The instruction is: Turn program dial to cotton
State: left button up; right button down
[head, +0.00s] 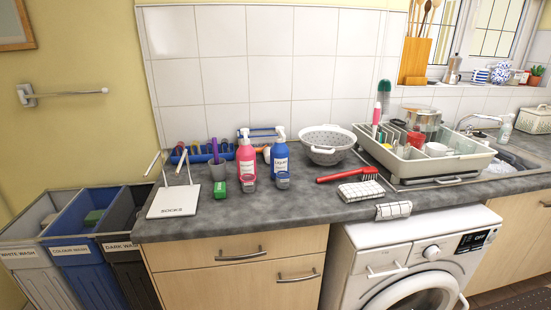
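The white washing machine (352,284) stands under the counter at the lower right. Its round program dial (431,252) is a white knob on the front panel, left of a dark display (475,240) that reads OFF. The dial's pointer and any program marks are too small to read. The detergent drawer (386,270) is at the left of the panel and looks closed. The round door (415,294) shows only its upper part at the bottom edge. Neither of my grippers is in view.
A checked cloth (393,210) hangs over the counter edge above the machine. A red brush (347,175), folded checked cloth (361,191), dish rack (425,163), colander (327,144) and bottles crowd the counter (300,208). Laundry bins (85,270) stand left. The panel front looks clear.

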aim_at(433, 253)
jog(key=z, duration=1.6)
jog(key=k, duration=0.4)
jog(key=z, duration=1)
jog(key=k, duration=1)
jog(key=z, duration=0.7)
jog(key=i, duration=1.5)
jog(key=u, duration=0.2)
jog(key=i, duration=2.25)
jog(key=u, duration=1.05)
jog(key=i, duration=1.15)
jog(key=u, duration=1.8)
jog(key=i, duration=0.75)
jog(key=u, duration=0.5)
